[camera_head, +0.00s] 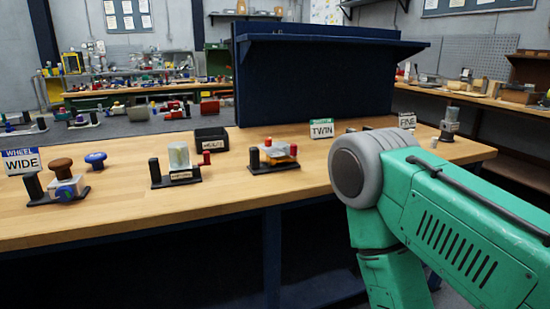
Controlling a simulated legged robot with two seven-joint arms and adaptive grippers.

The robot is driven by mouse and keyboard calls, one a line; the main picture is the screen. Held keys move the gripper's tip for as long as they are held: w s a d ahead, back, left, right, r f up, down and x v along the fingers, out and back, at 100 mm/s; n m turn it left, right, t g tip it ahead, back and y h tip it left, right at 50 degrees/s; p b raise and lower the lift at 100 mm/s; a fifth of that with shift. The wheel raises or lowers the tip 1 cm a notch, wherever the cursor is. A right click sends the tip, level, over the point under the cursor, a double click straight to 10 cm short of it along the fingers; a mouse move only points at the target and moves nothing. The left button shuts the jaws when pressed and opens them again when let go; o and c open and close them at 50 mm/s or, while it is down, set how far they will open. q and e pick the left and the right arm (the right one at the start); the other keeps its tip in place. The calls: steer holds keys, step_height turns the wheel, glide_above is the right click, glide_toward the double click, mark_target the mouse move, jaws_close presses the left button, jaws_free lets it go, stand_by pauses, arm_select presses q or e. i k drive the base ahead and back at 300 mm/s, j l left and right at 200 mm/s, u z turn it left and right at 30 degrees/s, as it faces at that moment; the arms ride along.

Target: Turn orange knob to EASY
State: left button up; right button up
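A small device with an orange part (277,150) stands on the wooden workbench (225,205) near the middle of the view. It has a dark base and a dark upright post at its left. The orange part is small, and I cannot read its setting or any EASY mark. A green and grey arm link of mine fills the lower right and hides part of the bench. Neither of my grippers shows, so I cannot see whether they are open or shut.
Left of it stand a device with a clear cylinder (179,155) and a red handle, a black box (211,140) and a WIDE wheel device (66,188). A TWIN sign (321,129) and a FINE sign (407,120) stand at right. A dark blue panel (315,80) rises behind. The front bench strip is clear.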

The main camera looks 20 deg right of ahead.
mark_target(268, 141)
steer(key=i+j+z, duration=0.15)
steer(key=i, duration=0.7)
